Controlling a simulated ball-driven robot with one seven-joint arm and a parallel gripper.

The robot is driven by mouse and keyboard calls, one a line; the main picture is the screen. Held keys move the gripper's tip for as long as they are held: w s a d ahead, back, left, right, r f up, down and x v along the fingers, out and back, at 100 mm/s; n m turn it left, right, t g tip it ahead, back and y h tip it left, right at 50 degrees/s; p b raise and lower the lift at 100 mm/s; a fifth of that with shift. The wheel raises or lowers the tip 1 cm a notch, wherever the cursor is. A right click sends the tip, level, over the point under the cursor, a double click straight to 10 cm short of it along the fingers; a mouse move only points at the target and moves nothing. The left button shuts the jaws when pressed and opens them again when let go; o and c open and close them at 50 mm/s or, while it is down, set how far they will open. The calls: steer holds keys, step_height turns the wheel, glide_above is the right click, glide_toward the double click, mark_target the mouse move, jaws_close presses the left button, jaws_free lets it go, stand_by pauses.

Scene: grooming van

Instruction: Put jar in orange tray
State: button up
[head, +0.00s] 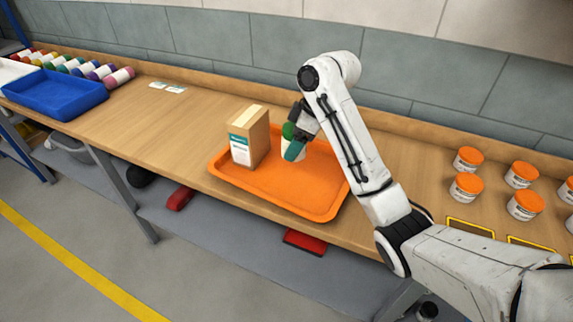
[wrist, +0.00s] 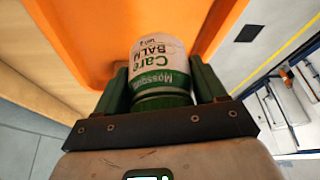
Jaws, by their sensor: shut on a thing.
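My gripper (head: 291,141) is shut on a white jar with green print and a green lid. In the wrist view the jar (wrist: 160,65) sits between the two green fingers of my gripper (wrist: 162,90), lid end toward the palm. The tray also shows in the wrist view (wrist: 95,30) behind the jar. I cannot tell whether the jar touches the tray floor.
A brown and white carton (head: 250,137) stands in the tray's left part. Several orange-lidded jars (head: 467,187) stand on the bench at right. A blue tray (head: 60,95) and a row of coloured bottles (head: 85,70) are at far left. The bench between blue tray and orange tray is mostly clear.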

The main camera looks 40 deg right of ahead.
steer(key=w+f, duration=0.2)
steer(key=w+d+f, duration=0.1)
steer(key=f, duration=0.2)
steer(key=shift+w, duration=0.4)
steer(key=shift+w+d+f+p, duration=0.15)
steer(key=shift+f+p, duration=0.25)
steer(key=shift+f, duration=1.35)
steer(key=shift+f, duration=0.1)
steer(key=o, duration=1.2)
steer(key=shift+c, duration=0.2)
steer(key=v, duration=1.2)
steer(key=shift+w, duration=0.1)
